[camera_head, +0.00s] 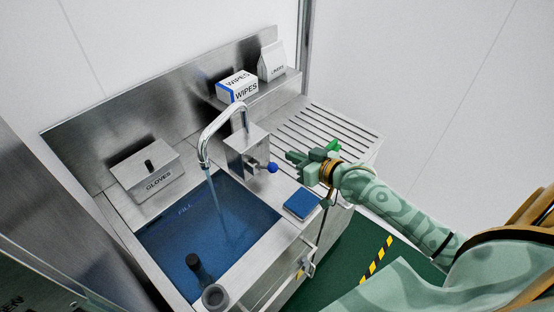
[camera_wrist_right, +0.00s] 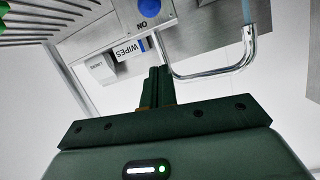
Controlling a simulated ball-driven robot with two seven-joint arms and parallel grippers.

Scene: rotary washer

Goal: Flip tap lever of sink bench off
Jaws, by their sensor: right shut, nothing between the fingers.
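The sink bench (camera_head: 120,205) has a curved chrome tap (camera_head: 204,140) with a stream of water falling into the basin (camera_head: 215,235). The tap lever (camera_head: 272,168) ends in a blue ball and sticks out from the steel tap box (camera_head: 243,150). In the right wrist view the blue ball (camera_wrist_right: 149,8) is at the top edge, beside an "ON" label. My right gripper (camera_head: 291,157) is shut and empty, just right of the blue ball and apart from it in the head view. Its closed fingers (camera_wrist_right: 158,72) also show in the right wrist view. My left gripper is not in view.
A gloves box (camera_head: 150,175) stands left of the tap. A wipes box (camera_head: 237,87) and a white liners pack (camera_head: 272,62) sit on the back shelf. A slatted drainboard (camera_head: 325,130) lies right of the tap box. A blue pad (camera_head: 302,204) lies near the front edge.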

